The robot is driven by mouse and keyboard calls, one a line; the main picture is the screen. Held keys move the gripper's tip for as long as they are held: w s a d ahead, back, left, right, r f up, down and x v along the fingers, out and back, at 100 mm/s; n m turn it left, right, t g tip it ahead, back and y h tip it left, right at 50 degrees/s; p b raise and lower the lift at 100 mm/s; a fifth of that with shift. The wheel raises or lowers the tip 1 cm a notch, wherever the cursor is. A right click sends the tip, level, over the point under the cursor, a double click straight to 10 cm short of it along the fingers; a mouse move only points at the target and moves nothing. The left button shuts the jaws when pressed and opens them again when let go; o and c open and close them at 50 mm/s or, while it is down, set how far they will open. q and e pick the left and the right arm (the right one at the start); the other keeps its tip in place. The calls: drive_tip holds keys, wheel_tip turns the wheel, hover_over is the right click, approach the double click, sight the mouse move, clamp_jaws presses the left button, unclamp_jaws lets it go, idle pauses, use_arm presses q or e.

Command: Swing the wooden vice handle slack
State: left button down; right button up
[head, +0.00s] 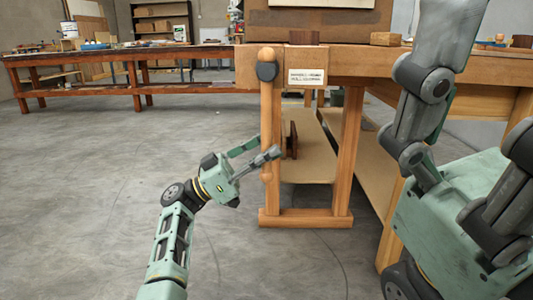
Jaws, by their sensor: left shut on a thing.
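The wooden vice handle (267,110) hangs almost upright at the front left corner of the workbench. It passes through a dark round hub (266,71), with a short length and knob above and a long length below. My left gripper (258,153) is shut on the handle near its lower end, just above the bottom knob. One finger crosses in front of the handle. My right arm rises at the right of the head view, and its gripper is out of the frame.
A white label (307,78) is on the bench (350,64) beside the hub. The bench leg (348,150) and lower shelf (308,160) stand close right of the handle. A wooden block (385,39) lies on top. Open concrete floor (100,190) is at left.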

use_arm(q)
drive_tip(key=c, duration=1.6)
unclamp_jaws()
drive_tip(key=shift+a, duration=0.1)
drive_tip(key=v, duration=1.2)
